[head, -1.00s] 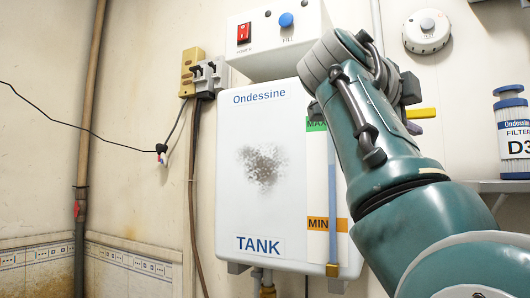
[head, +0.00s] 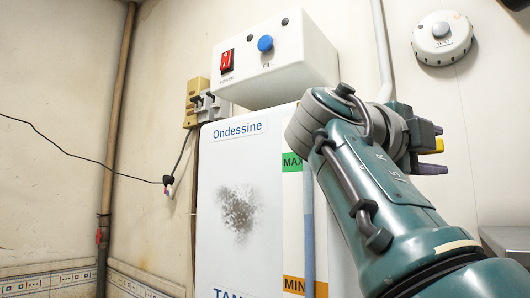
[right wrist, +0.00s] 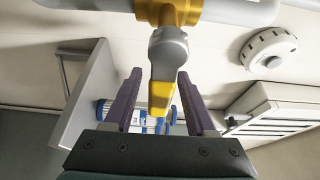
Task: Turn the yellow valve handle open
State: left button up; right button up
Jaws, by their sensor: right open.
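The valve handle shows in the right wrist view as a grey lever with a yellow end (right wrist: 162,95), hanging from a yellow valve body (right wrist: 168,13) on a white pipe (right wrist: 235,10). My right gripper (right wrist: 160,92) is open, its two dark fingers on either side of the handle's yellow end. I see a gap on each side, and no contact. In the head view my right gripper (head: 432,150) is beside the tank at the right, with a bit of yellow between its fingers. The valve body is hidden there. My left gripper is in neither view.
The white tank (head: 240,180) stands left of my right arm. Above it is a control box (head: 290,70) with a red switch and blue button. A round detector (head: 442,38) is on the wall. In the wrist view, a blue-and-white filter (right wrist: 150,122) stands behind the gripper.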

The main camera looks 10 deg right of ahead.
dwell(0.3)
grip_shut()
dwell(0.3)
dwell(1.0)
